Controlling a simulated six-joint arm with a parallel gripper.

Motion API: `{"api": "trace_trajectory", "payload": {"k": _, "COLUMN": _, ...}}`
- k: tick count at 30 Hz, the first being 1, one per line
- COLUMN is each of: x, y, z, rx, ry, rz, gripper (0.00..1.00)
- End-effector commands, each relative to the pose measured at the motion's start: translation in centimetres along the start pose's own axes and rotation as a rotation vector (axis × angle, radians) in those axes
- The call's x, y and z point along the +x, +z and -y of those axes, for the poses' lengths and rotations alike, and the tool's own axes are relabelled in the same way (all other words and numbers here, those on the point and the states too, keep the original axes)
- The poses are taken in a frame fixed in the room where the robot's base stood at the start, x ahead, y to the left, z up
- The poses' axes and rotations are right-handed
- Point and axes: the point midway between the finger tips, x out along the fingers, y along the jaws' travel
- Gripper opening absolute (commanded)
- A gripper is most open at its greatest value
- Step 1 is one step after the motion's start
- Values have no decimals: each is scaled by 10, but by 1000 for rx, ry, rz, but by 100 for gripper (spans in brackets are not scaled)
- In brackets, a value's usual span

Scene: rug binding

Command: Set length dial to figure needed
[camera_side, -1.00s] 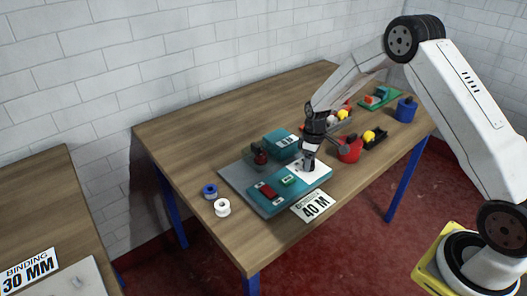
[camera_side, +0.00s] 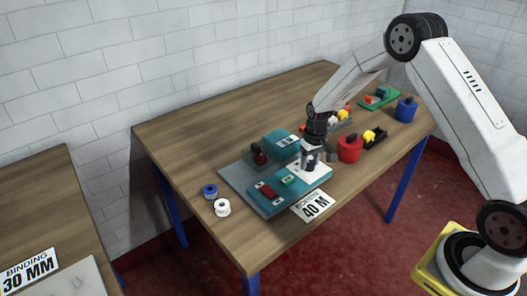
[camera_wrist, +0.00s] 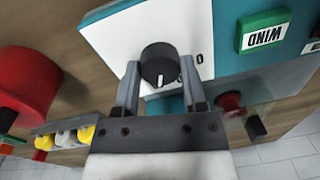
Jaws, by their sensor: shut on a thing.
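The length dial (camera_wrist: 159,58) is a round black knob with a white pointer line on a white plate (camera_wrist: 105,38). In the wrist view the pointer aims toward my gripper's body. A printed "0" and part of another mark show beside the knob; the rest of the scale is hidden or out of frame. My gripper (camera_wrist: 160,76) is shut on the knob, one finger on each side. In the side view my gripper (camera_side: 311,160) stands over the white plate of the teal machine (camera_side: 268,207) and hides the dial.
A green WIND button (camera_wrist: 264,32) and a red knob (camera_wrist: 230,101) are close by. A red cylinder (camera_side: 350,149) stands right of my gripper.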

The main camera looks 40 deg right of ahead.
Motion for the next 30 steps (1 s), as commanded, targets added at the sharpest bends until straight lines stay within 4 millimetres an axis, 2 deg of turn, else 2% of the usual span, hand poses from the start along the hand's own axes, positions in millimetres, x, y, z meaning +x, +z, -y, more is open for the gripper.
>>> {"api": "trace_trajectory", "payload": {"k": 9, "x": -1, "y": -1, "z": 0, "rx": 1, "ry": 0, "rz": -2, "gripper": 0}}
{"api": "trace_trajectory", "payload": {"k": 10, "x": -1, "y": -1, "z": 0, "rx": 1, "ry": 0, "rz": -2, "gripper": 63}}
{"api": "trace_trajectory", "payload": {"k": 12, "x": -1, "y": -1, "z": 0, "rx": 0, "ry": 0, "rz": -2, "gripper": 86}}
{"api": "trace_trajectory", "payload": {"k": 13, "x": 0, "y": -1, "z": 0, "rx": 0, "ry": 0, "rz": -2, "gripper": 89}}
{"api": "trace_trajectory", "payload": {"k": 23, "x": -1, "y": 0, "z": 0, "rx": 0, "ry": 0, "rz": -1, "gripper": 89}}
{"api": "trace_trajectory", "payload": {"k": 30, "x": -13, "y": -1, "z": 0, "rx": 0, "ry": 0, "rz": -3, "gripper": 89}}
